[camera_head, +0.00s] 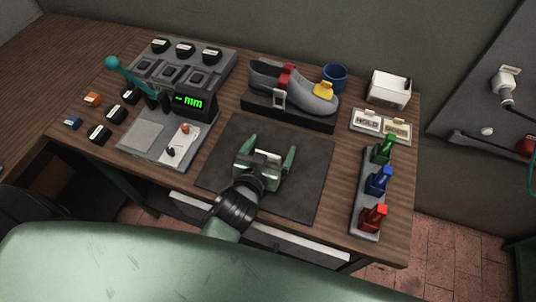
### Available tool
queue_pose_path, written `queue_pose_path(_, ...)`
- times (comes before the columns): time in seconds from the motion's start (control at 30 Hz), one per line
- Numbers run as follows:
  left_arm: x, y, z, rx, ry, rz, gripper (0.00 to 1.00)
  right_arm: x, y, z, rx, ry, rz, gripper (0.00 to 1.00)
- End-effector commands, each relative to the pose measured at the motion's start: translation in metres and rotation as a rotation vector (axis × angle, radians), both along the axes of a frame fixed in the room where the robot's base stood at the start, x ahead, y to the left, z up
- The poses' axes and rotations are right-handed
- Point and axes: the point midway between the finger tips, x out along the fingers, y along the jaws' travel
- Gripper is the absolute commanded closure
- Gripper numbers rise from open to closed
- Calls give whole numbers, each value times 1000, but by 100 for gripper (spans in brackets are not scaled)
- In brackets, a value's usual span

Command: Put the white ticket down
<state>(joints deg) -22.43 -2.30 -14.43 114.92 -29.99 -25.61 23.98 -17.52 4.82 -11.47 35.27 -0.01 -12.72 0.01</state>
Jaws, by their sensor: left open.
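My left gripper (269,149) is open over the dark mat (312,188) in the middle of the bench, its two green fingers spread wide. A small white strip shows between the fingers, low near the palm. I cannot tell whether it is the white ticket or part of the gripper. At the right, a tray holds a whitish plate marked HOLD (367,121) and a yellowish plate marked GOOD (397,129). My right gripper is not in view.
A grey shoe (290,87) with a red strap and yellow tag stands on a black block behind the mat. A blue cup (334,77) and white box (388,89) stand at the back. Green, blue and red clamps (378,180) line the right. A lever panel (190,103) is left.

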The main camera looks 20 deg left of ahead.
Motion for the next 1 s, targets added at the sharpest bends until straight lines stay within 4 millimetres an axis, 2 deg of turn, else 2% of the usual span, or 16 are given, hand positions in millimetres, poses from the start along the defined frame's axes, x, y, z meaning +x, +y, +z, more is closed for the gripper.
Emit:
queue_pose_path(0.1,5,0,-2,1,1,0,11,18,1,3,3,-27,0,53)
queue_pose_path(0.27,5,0,-3,1,1,0,11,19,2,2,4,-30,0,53)
queue_pose_path(0.37,5,0,-3,1,1,0,33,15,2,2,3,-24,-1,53)
queue_pose_path(0.5,5,0,-3,1,1,0,72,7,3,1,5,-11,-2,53)
queue_pose_path(0.57,5,0,-2,1,1,0,81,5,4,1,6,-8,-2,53)
queue_pose_path(0.83,5,0,0,0,0,0,81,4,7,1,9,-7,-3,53)
queue_pose_path(1.0,5,0,17,2,-4,-1,81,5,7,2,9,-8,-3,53)
